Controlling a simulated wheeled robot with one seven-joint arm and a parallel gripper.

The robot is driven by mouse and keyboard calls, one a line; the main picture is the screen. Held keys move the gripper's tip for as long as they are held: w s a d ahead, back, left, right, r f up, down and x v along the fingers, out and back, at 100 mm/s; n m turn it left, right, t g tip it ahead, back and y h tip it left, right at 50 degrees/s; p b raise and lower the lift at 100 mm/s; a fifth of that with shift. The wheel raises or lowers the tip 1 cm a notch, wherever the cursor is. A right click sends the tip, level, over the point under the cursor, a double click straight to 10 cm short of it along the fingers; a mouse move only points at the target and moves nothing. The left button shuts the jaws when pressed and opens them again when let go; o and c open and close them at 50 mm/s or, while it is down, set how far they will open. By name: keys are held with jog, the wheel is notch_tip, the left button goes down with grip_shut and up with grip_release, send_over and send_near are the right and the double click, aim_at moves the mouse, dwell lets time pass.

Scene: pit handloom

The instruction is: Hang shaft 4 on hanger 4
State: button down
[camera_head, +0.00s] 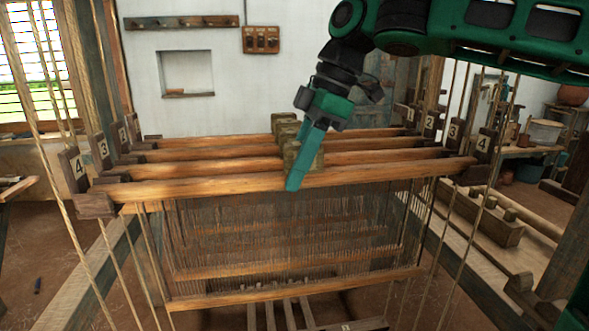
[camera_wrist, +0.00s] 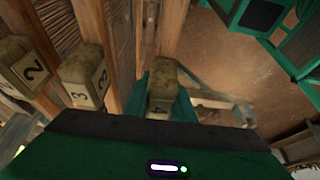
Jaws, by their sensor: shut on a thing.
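Shaft 4 (camera_head: 220,185) is the nearest wooden bar, with a heddle frame hanging below it. My gripper (camera_head: 304,162) is over its middle, shut on the wooden grip block (camera_wrist: 163,88) of shaft 4. In the wrist view this block, marked with a 4, sits between the fingers. Hanger 4 shows as a left post with a 4 plate (camera_head: 75,170) and a right post with a 4 plate (camera_head: 483,144). The ends of shaft 4 are at the wooden seats of these posts and the bar looks about level. I cannot tell whether the ends bear on the seats.
Behind are the other shafts (camera_head: 210,155), in line with hangers 3 (camera_head: 102,148) and 2. Their blocks, marked 3 (camera_wrist: 84,76) and 2 (camera_wrist: 28,67), stand close beside my gripper. Ropes (camera_head: 58,175) run down at both sides. Treadles (camera_head: 290,315) are below.

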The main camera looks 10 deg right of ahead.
jog(key=c, duration=1.4)
grip_release()
jog(key=shift+c, duration=0.2)
jog(key=shift+r, duration=0.1)
jog(key=v, duration=1)
jog(key=shift+w+d+r, duration=0.1)
jog(key=shift+d+r, duration=0.05)
jog(key=shift+r, duration=0.1)
jog(key=shift+r, duration=0.1)
